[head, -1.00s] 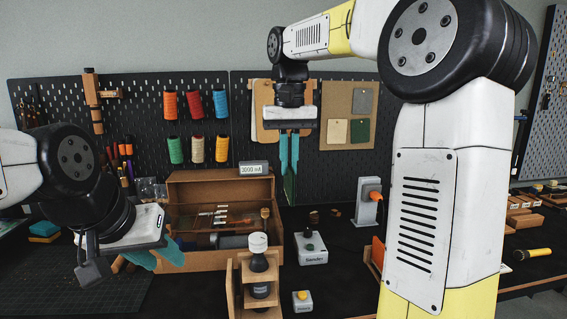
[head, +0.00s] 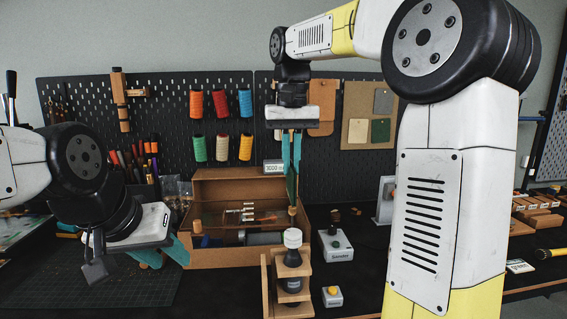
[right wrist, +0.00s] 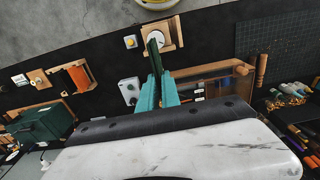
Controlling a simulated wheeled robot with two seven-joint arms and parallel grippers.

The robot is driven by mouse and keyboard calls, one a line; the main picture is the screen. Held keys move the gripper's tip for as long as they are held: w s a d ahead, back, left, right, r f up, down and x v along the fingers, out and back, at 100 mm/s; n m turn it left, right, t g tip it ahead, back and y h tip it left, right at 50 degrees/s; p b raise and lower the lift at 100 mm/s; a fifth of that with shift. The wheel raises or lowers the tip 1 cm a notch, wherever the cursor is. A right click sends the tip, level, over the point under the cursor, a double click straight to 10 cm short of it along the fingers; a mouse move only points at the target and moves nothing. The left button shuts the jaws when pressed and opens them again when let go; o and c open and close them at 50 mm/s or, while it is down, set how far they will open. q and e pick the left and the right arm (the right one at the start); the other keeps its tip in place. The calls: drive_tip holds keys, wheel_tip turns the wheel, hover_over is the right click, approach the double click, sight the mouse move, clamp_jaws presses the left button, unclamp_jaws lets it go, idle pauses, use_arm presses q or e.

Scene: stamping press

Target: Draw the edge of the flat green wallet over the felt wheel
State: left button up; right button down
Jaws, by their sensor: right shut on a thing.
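The flat green wallet (head: 291,184) hangs below my right gripper (head: 291,156), which is shut on it above the table, in front of the pegboard. In the right wrist view the wallet (right wrist: 154,55) stands out edge-on beyond the teal fingers of the right gripper (right wrist: 159,92). My left gripper (head: 168,256) is open and empty above the cutting mat at the left. I cannot make out the felt wheel for certain. A grey stand (head: 385,200) at the back right is partly hidden behind my right arm. The wallet is clear of any wheel.
Wooden blocks (head: 538,222) lie far right.

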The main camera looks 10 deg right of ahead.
sight(293, 197)
drive_tip(key=shift+f, duration=0.1)
drive_tip(key=shift+f, duration=2.6)
drive_tip(key=shift+f, duration=0.1)
drive_tip(key=shift+f, duration=0.2)
drive_tip(key=shift+f, duration=0.6)
drive_tip(key=shift+s, duration=0.1)
drive_tip(key=shift+s, duration=1.4)
drive_tip(key=shift+s, duration=0.1)
drive_tip(key=shift+s, duration=1.25)
